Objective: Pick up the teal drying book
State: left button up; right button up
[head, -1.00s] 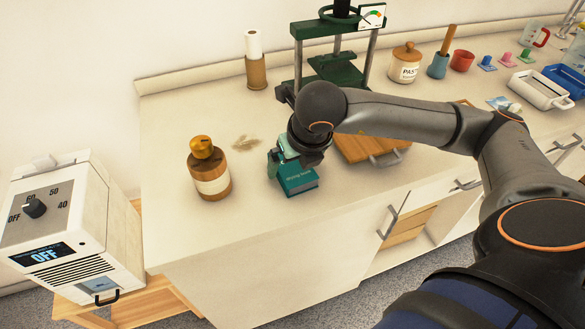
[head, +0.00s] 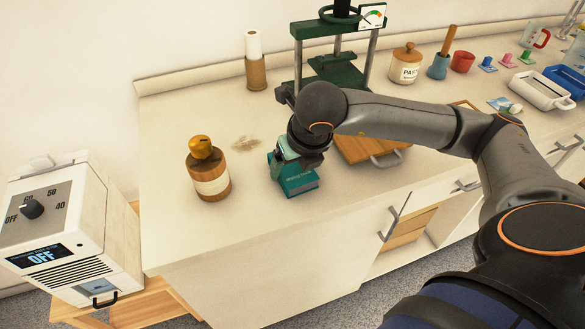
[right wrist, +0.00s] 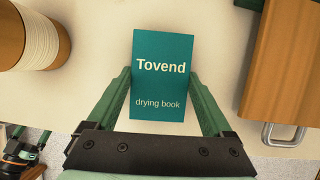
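The teal drying book (head: 297,179) lies flat on the counter near its front edge. In the right wrist view the book (right wrist: 161,80) lies face up, its title readable. My right gripper (head: 291,160) is over the book, pointing down. In the right wrist view its two green fingers (right wrist: 161,88) stand at the book's left and right sides, with no clear gap at the tips. It looks shut on the book. I see no clear lift off the counter.
A brown bottle with a yellow cap (head: 209,172) stands left of the book. A wooden board with a metal handle (head: 372,148) lies to the right. A green press (head: 335,70) stands behind. A white heater box (head: 70,235) is at far left. The counter's front edge is close.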

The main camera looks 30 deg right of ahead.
jog(key=c, duration=1.1)
jog(key=shift+r, duration=0.1)
